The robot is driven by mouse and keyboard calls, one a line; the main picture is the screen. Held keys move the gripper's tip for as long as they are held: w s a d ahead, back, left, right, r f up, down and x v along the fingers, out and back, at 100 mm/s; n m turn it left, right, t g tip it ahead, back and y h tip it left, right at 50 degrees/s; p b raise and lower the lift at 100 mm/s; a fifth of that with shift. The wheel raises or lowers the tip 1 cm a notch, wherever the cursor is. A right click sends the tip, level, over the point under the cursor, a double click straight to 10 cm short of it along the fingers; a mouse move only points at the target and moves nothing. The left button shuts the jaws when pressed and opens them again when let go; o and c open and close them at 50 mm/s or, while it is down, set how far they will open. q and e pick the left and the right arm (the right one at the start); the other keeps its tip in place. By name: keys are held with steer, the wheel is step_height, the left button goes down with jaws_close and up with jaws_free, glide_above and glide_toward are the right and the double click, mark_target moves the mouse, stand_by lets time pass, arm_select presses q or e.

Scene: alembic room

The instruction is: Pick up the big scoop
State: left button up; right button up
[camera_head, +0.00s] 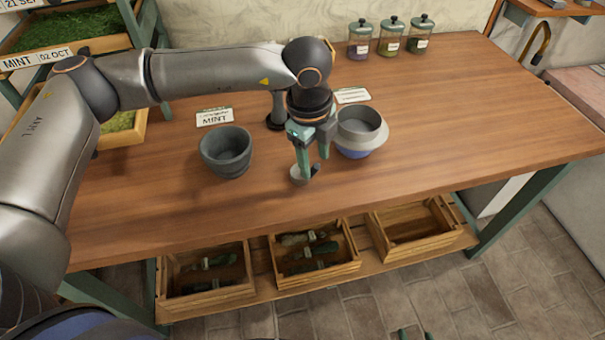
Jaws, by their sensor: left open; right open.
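A scoop with a small pale grey bowl (300,176) and a short dark part at its right sits on the wooden table, near the middle. No second scoop shows to compare its size with. My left gripper (312,162) points down right above the scoop, its green fingers apart. The fingers hide part of the scoop, and I cannot tell if they touch it. My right gripper (414,334) shows only as two green fingertips, apart, at the bottom edge, in front of the table and away from the scoop.
A dark grey bowl (226,152) stands left of the scoop by a MINT card (215,117). A pale bowl (361,131) with a blue base stands close right of my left gripper. Several lidded jars (390,38) stand at the back. The table's right side (480,110) is clear.

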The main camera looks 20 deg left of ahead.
mark_target(314, 169)
arm_select(q)
steer(key=shift+w+f, duration=0.2)
steer(key=shift+f, duration=1.7)
jaws_close()
